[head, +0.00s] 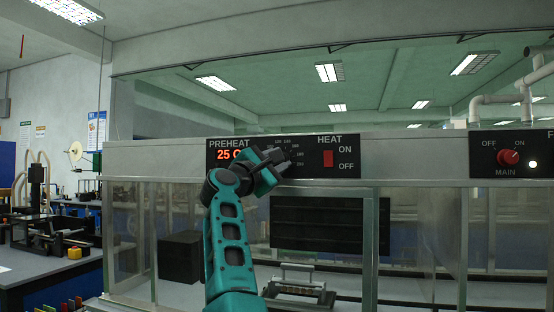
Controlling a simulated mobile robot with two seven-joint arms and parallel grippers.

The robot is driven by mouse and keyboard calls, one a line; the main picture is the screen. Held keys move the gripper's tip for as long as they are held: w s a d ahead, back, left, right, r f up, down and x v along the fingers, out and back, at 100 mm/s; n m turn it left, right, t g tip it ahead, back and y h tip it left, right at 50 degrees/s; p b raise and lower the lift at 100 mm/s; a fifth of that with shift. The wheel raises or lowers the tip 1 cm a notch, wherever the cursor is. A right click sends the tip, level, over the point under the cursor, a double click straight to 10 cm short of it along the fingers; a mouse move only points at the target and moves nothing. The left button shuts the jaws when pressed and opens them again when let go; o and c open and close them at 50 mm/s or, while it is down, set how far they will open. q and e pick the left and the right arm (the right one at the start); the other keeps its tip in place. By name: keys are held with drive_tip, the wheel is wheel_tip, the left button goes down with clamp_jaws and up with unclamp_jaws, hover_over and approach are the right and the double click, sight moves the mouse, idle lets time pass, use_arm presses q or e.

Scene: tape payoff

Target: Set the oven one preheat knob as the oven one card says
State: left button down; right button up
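The oven panel (350,146) is black, with the label PREHEAT, a red readout (230,155) starting "25" and a partly visible dial scale (292,142). My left gripper (284,158) is in front of the dial, at the end of a teal arm rising from the bottom. It hides the preheat knob, so I cannot see where the knob points. I cannot tell whether the fingers touch the knob or are open or shut. I cannot make out an oven one card. My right gripper is not in view.
A red HEAT switch (328,159) sits right of the dial. A red MAIN knob (508,157) is on another panel at the far right. Below are glass panes and a dark panel (330,224). A bench (50,275) with equipment stands at the left.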

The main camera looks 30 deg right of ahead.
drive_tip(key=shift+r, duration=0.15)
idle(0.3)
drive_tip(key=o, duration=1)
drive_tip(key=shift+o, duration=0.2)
use_arm(q)
drive_tip(key=shift+w+d+f+b, duration=0.3)
drive_tip(key=shift+d+b, duration=0.25)
drive_tip(key=shift+b, duration=0.45)
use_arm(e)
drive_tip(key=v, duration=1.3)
use_arm(q)
drive_tip(key=shift+s+a, duration=0.1)
drive_tip(key=shift+a, duration=0.05)
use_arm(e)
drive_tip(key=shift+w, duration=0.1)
